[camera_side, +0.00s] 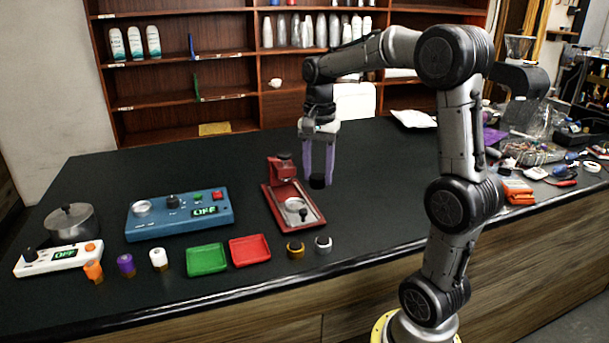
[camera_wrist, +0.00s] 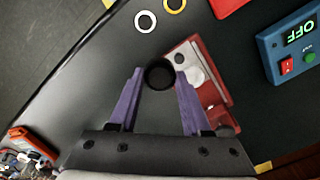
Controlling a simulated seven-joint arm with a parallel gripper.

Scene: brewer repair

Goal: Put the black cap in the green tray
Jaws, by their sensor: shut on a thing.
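My gripper (camera_side: 318,178) has two purple fingers and is shut on the black cap (camera_side: 317,182). It holds the cap above the dark table, just right of the red brewer. In the wrist view the cap (camera_wrist: 159,75) sits between the purple fingertips (camera_wrist: 158,80). The green tray (camera_side: 207,259) lies flat and empty near the table's front edge, to the left of my gripper. It does not show in the wrist view.
The red brewer (camera_side: 284,180) stands left of the cap. A red tray (camera_side: 250,250) lies right beside the green one. A gold ring (camera_side: 295,249) and silver ring (camera_side: 323,245) sit near the front edge. A blue control box (camera_side: 180,217) stands behind the green tray.

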